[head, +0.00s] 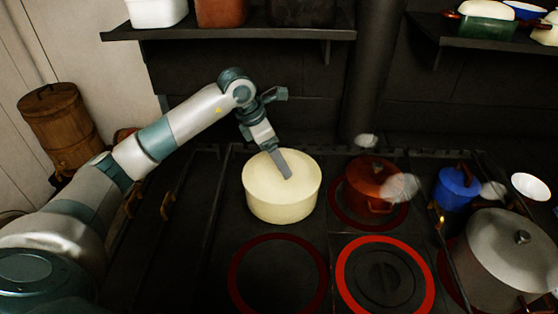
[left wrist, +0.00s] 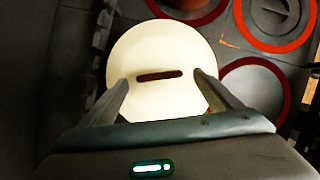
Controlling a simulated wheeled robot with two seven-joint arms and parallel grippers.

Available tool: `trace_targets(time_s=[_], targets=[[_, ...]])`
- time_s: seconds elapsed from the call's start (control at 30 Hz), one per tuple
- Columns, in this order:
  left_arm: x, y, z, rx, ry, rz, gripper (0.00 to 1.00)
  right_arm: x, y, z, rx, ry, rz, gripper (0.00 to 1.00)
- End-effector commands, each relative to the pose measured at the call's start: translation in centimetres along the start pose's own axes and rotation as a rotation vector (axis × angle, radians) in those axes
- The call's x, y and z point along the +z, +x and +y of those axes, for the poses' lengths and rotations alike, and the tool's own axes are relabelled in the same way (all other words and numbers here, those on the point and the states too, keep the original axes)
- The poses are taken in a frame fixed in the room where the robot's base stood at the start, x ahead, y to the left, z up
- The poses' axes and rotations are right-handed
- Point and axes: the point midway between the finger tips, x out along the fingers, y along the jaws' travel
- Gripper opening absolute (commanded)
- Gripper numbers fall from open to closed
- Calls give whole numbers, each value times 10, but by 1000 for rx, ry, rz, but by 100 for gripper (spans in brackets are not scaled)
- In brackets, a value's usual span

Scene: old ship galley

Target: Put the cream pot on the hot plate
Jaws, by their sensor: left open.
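The cream pot (head: 270,203) stands upright at the back left of the stove top. In the left wrist view the cream pot (left wrist: 160,40) shows from above as a pale disc with a dark bar across it. My left gripper (head: 287,172) is over the pot's top in the head view. Whether the fingers touch the pot I cannot tell. The hot plate with a bright red ring (head: 385,290) is at the front, right of the pot, and bare. My right gripper is not in view.
A red-brown pot (head: 366,187) stands right of the cream pot, with pale steam puffs nearby. A blue pot (head: 457,190) and a large grey pot (head: 510,258) are farther right. A bare dull-ringed plate (head: 278,278) lies in front. A shelf (head: 230,32) hangs behind.

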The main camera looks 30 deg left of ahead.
Motion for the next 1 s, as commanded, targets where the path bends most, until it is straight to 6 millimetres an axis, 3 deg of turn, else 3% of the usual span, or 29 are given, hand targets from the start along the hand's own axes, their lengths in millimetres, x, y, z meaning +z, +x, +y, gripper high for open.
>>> trace_targets(time_s=[0.5, 0.7, 1.0], targets=[[0, -84, 1, 2, 1, -2, 84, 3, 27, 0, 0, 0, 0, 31], [0, -98, 0, 1, 1, -1, 84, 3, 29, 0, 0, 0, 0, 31], [0, -99, 0, 0, 0, 0, 84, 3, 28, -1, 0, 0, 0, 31]])
